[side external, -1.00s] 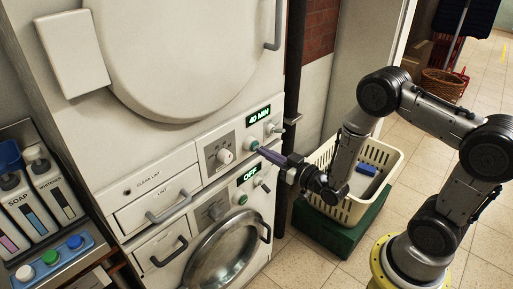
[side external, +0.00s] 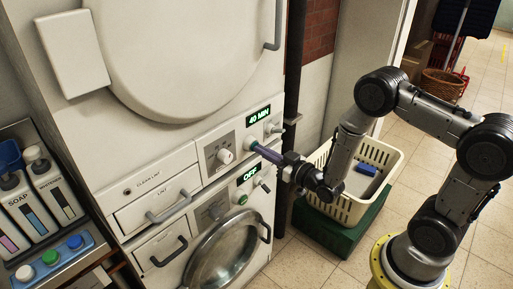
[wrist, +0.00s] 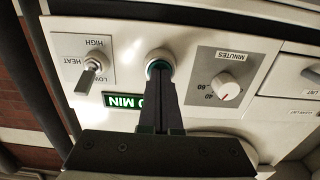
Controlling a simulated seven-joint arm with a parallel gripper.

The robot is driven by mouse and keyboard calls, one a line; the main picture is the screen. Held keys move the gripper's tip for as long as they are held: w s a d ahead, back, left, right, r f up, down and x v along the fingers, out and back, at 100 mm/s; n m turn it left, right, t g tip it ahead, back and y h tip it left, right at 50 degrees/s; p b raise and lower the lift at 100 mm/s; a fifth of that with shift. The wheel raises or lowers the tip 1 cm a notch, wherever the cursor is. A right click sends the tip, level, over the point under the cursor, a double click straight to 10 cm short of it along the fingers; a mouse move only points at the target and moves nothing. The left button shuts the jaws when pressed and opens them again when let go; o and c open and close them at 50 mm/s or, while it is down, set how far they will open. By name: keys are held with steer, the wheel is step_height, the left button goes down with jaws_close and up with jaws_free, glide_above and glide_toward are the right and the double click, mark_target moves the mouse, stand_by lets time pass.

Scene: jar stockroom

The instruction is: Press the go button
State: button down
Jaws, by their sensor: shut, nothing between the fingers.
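The upper machine's panel carries a round green button (side external: 253,145) in a pale ring, under the lit "40 MIN" display (side external: 259,113). The button also shows in the wrist view (wrist: 158,66), upside down, mostly hidden behind my fingertips. My gripper (side external: 260,149) is shut and empty, its long fingers pointing at this button. The tips are at the button's face or just short of it; I cannot tell whether they touch. The wrist view also shows the closed fingertips (wrist: 160,80) over the button's lower part.
Beside the button are a minutes knob (wrist: 226,87) and a heat lever (wrist: 90,75). The lower machine has its own green button (side external: 242,199) and an "OFF" display (side external: 248,175). A cream basket (side external: 391,161) stands on a green crate (side external: 343,238) below my arm.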

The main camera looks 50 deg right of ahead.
steer(key=s, duration=0.9)
stand_by(0.5)
steer(key=w+a+r+n+t+y, duration=0.1)
steer(key=w+r, duration=0.2)
steer(key=r, duration=0.9)
steer(key=w+a+r+n+t, duration=0.1)
steer(key=w+r, duration=0.1)
steer(key=r, duration=1)
steer(key=s+r+m+g+h, duration=0.1)
steer(key=s+r+g, duration=0.2)
steer(key=s+r, duration=0.15)
steer(key=s+f+g, duration=0.5)
steer(key=s+f, duration=0.1)
steer(key=s, duration=0.4)
steer(key=s+a+f+m+g, duration=0.1)
steer(key=s+f+g, duration=0.5)
steer(key=s, duration=0.5)
steer(key=shift+f, duration=0.2)
